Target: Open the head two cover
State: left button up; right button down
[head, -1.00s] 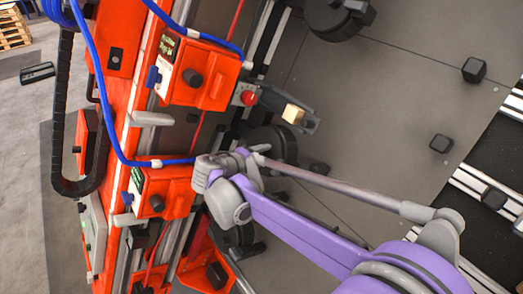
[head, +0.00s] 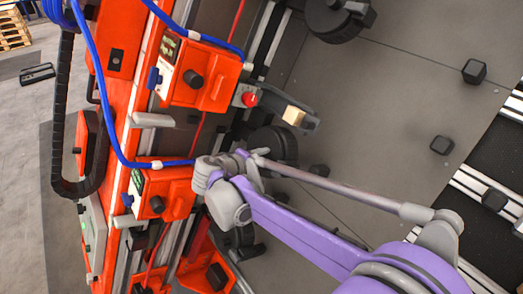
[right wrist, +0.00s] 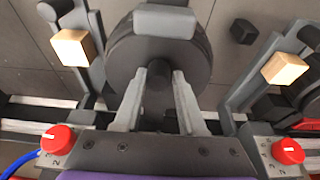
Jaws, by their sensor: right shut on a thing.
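Two orange head housings with black knobs stand on the orange machine, an upper one (head: 217,92) and a lower one (head: 178,200). Their labels are too small to read, and I cannot tell which part is the head two cover. My right gripper (right wrist: 163,76) is at the front of a round black disc (right wrist: 126,58). Its two grey fingers stand on either side of a dark post (right wrist: 158,70) at the disc's middle and are shut on it. A grey block sits on the disc's top. In the head view my wrist hides the fingertips. My left gripper is out of view.
Wooden blocks on dark arms flank the gripper, left (right wrist: 72,47) and right (right wrist: 285,68). Two red knobs are at the left (right wrist: 57,138) and right (right wrist: 288,151). Blue cables (head: 97,90) run over the machine.

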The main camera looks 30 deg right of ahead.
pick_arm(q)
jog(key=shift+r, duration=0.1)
pick_arm(e)
jog(key=shift+d+r, duration=0.15)
jog(key=shift+d, duration=0.05)
jog(key=shift+w+a+r+p, duration=0.3)
jog(key=shift+w+a+p, duration=0.05)
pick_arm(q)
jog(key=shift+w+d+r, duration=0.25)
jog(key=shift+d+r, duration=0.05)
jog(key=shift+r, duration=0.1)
pick_arm(e)
jog(key=shift+w+a, duration=0.15)
jog(key=shift+a, duration=0.15)
jog(key=shift+a+r, duration=0.1)
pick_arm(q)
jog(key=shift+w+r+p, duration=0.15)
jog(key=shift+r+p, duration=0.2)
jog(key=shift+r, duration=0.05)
pick_arm(e)
jog(key=shift+w+a+r, duration=0.35)
jog(key=shift+w+a, duration=0.3)
jog(key=shift+a, duration=0.2)
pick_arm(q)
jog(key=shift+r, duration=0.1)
pick_arm(e)
jog(key=shift+w+a, duration=0.1)
